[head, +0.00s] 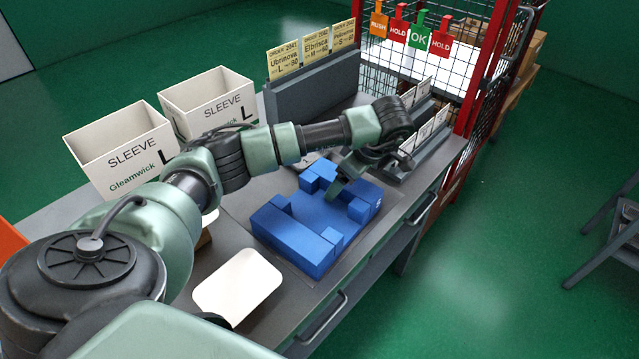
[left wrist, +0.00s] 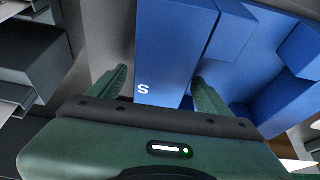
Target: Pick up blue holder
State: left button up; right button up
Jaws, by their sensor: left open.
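The blue holder (head: 290,238) lies on the grey workbench, a block-like fixture with raised corner blocks and an open middle. My left gripper (head: 345,182) is over its far right end, fingers pointing down. In the left wrist view the open fingers (left wrist: 160,74) stand on either side of a blue wall of the holder (left wrist: 172,45), which bears a white "S". Whether the fingers touch the wall is unclear. My gripper hides part of that end in the head view. My right gripper is not in view.
Two white sleeve boxes (head: 122,150) stand at the back left. A white tray-shaped piece (head: 238,287) lies on the bench in front of the holder. Grey racks with cards (head: 425,130) and a red-framed wire cage (head: 470,90) stand behind. Drawer handles (head: 322,318) line the front edge.

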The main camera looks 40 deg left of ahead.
pick_arm(q)
jog(key=shift+f, duration=0.25)
dwell(0.3)
grip_shut()
dwell(0.4)
